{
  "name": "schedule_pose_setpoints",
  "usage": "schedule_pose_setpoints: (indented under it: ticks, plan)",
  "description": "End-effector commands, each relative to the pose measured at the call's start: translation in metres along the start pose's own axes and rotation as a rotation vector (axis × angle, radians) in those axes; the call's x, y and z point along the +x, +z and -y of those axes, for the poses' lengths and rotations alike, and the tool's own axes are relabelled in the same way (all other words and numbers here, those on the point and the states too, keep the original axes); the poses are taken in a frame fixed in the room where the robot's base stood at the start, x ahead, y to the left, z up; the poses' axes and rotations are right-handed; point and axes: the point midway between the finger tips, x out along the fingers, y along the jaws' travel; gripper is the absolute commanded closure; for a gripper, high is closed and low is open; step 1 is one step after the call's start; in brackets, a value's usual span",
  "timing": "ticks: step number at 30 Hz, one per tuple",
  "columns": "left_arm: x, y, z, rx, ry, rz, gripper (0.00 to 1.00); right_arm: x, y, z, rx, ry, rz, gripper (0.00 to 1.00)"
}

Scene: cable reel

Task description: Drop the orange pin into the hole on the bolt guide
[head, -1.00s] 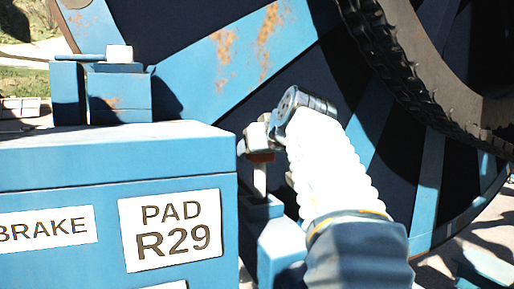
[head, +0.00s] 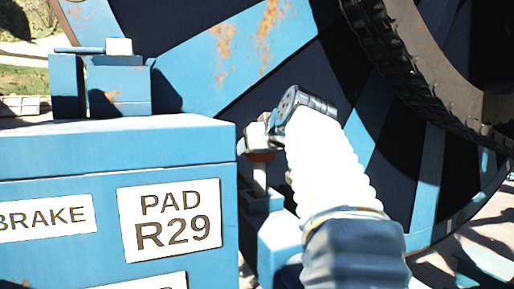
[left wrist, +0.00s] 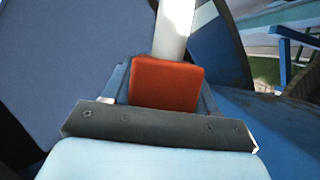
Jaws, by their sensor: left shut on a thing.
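The orange pin has an orange-red block head (left wrist: 166,84) and a pale round shaft (left wrist: 174,28) in the left wrist view. My left gripper (left wrist: 165,100) is shut on the head, with the shaft pointing away from it. In the head view my left gripper (head: 258,140) is above a blue bracket, apparently the bolt guide (head: 263,203), beside the blue box. The pin's shaft (head: 260,178) hangs upright below the gripper, down to the bracket's top. I cannot tell whether its tip is inside the hole, which is hidden. My right gripper is not in view.
A blue box (head: 60,160) with "BRAKE" and "PAD R29" labels stands just left of the gripper. A large blue reel (head: 215,70) with rust marks rises close behind. A dark ribbed rim (head: 385,65) curves at upper right. A small blue block (head: 118,90) sits behind the box.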

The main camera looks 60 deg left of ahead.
Motion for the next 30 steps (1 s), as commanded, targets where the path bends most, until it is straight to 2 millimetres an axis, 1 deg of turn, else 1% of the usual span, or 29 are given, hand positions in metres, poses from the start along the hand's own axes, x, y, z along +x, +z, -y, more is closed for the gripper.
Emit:
schedule_pose_setpoints:
  ticks: [5,30]
  plan:
    - [0.001,0.002,0.000,0.000,0.000,-0.002,1.00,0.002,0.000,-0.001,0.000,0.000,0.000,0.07]
    - [0.013,0.032,0.000,0.000,0.000,-0.002,1.00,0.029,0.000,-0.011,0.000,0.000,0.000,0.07]
